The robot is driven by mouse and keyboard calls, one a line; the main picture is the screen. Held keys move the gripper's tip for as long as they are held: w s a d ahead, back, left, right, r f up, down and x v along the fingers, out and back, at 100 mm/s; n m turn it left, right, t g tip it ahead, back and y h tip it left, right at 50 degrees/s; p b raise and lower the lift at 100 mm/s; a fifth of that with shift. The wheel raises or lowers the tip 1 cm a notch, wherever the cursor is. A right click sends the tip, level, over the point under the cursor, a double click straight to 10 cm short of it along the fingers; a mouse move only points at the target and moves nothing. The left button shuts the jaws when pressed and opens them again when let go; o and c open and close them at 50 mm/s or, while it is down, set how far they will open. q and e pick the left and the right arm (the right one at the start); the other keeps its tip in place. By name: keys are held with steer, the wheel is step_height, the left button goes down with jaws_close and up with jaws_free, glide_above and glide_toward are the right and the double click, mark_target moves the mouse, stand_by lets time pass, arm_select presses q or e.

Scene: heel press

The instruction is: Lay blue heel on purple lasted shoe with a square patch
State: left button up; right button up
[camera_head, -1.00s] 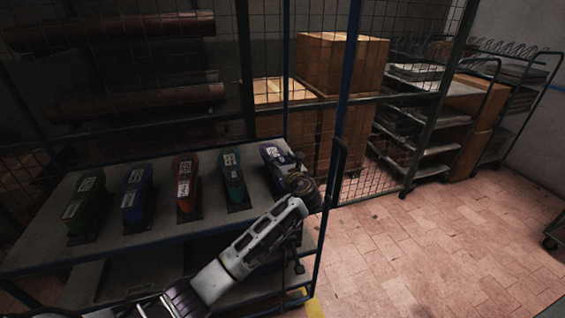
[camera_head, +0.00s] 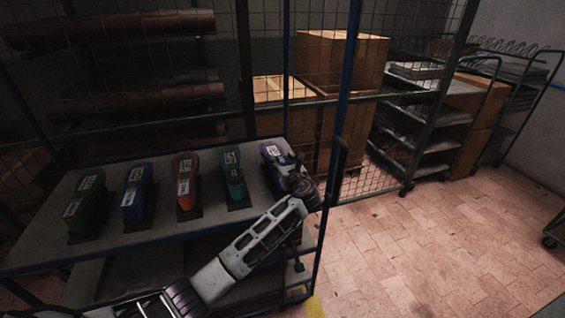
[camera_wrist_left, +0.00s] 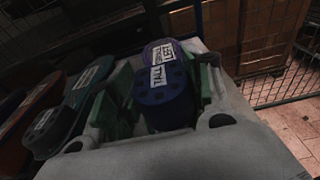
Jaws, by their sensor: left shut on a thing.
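My left gripper (camera_head: 290,172) is at the right end of the rack's upper shelf, over the near part of the purple lasted shoe (camera_head: 272,150). In the left wrist view its green-padded fingers are shut on the blue heel (camera_wrist_left: 165,107), which has holes in its top and a white label reading "TALL". The purple shoe (camera_wrist_left: 166,46) shows just beyond the heel with a white label reading "LEFT". The gripper hides much of this shoe, and I cannot tell whether the heel touches it. The shape of its patch is not clear. My right gripper is not in view.
A blue rack post (camera_head: 330,195) rises at the right. Wire mesh stands behind.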

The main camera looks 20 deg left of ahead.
arm_select(q)
steer(key=shift+f, duration=0.15)
steer(key=o, duration=1.2)
steer(key=shift+c, duration=0.2)
steer(key=shift+s, duration=0.1)
steer(key=v, duration=1.2)
